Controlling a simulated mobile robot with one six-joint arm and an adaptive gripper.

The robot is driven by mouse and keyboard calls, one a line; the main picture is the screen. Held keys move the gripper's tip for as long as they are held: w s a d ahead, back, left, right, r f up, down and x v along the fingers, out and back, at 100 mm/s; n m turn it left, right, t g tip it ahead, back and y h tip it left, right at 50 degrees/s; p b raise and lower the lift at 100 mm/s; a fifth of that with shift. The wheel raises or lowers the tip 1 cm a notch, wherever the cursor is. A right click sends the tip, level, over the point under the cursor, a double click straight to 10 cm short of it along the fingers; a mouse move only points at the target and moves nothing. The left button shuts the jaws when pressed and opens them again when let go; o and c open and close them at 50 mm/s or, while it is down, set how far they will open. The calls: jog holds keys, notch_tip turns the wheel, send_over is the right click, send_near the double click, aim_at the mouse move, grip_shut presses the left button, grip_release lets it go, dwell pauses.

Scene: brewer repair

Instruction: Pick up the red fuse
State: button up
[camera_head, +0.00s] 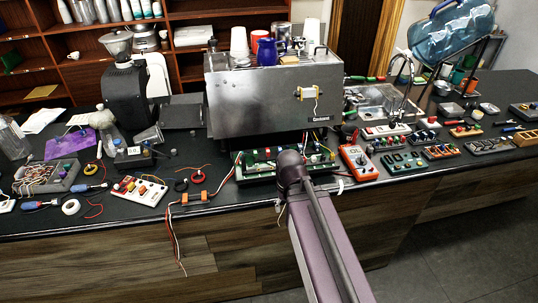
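I cannot tell for sure which of the small red pieces is the red fuse. Small red pieces show on a white board (139,190) at the left and among the component holders at the right, such as one with red and yellow parts (466,131). A green circuit board (262,169) lies in front of the steel brewer (262,95). My arm rises from the bottom and its dark joint covers part of this board. My gripper does not show; I cannot see whether it is open or shut.
An orange multimeter (358,162) lies right of the circuit board. Several component holders fill the counter's right side. A grey box of wires (45,178), a black grinder (126,100) and loose wires (174,230) are at the left. A sink (380,100) is behind.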

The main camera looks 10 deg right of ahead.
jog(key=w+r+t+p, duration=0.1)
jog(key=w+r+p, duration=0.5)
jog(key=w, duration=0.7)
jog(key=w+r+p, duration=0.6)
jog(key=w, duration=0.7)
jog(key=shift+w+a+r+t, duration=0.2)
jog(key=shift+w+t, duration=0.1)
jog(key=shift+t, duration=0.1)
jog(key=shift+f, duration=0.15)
jog(key=b, duration=0.7)
send_over(268, 150)
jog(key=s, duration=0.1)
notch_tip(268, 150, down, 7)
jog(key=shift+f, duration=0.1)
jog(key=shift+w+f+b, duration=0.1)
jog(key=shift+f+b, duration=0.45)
jog(key=shift+b, duration=0.25)
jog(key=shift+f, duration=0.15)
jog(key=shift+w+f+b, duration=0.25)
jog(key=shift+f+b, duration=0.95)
jog(key=shift+b, duration=0.1)
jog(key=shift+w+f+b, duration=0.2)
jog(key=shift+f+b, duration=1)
jog(key=shift+b, duration=0.05)
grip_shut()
